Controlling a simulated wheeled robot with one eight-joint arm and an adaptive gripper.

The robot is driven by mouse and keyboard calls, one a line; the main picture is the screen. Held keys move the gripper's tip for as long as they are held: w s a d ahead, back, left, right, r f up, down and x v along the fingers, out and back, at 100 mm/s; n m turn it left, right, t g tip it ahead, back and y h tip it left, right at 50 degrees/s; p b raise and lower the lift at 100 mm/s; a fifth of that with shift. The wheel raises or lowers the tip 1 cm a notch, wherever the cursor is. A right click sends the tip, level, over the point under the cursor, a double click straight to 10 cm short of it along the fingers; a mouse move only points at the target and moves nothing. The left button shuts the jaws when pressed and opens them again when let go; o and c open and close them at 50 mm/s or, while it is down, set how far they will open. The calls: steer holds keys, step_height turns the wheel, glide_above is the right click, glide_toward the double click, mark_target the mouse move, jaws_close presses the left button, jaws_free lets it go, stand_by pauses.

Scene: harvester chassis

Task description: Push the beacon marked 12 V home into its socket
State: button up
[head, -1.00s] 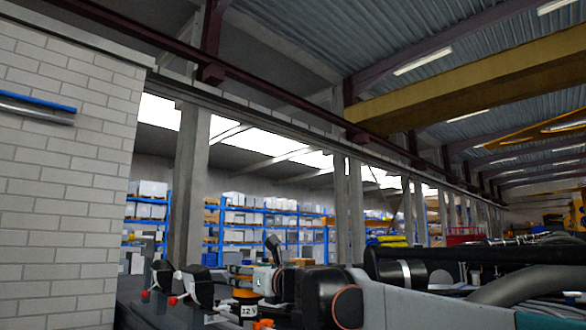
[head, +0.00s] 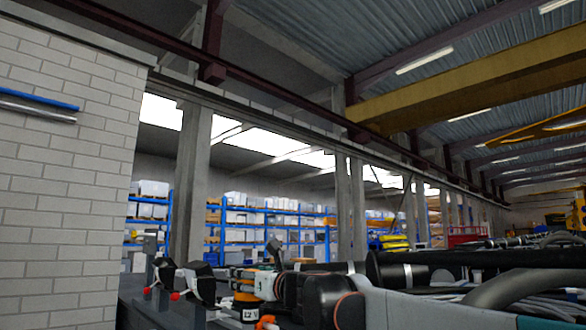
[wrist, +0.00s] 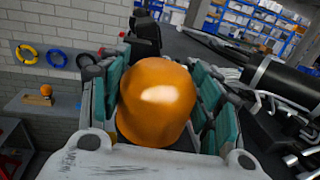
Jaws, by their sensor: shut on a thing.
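An orange dome beacon (wrist: 157,100) fills the middle of the wrist view, between the teal-padded fingers of my gripper (wrist: 160,92). The gripper is shut on it. In the head view my gripper (head: 262,284) is low in the picture, with an orange and black piece (head: 243,297) just left of it. A white label reading 12 V (head: 250,315) shows directly below that piece. The beacon's lower end and its socket are hidden, so I cannot tell how deep it sits.
Two black parts with red knobs (head: 196,284) stand left of my gripper. Black pipes and hoses (head: 450,265) run to the right. In the wrist view another orange dome (wrist: 46,90) is on a wall shelf (wrist: 30,105), below yellow and blue rings (wrist: 56,58).

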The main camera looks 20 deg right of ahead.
steer(key=shift+s+f+b, duration=0.1)
steer(key=shift+f+b, duration=0.9)
steer(key=shift+f, duration=0.75)
steer(key=o, duration=1.5)
step_height(320, 180, up, 10)
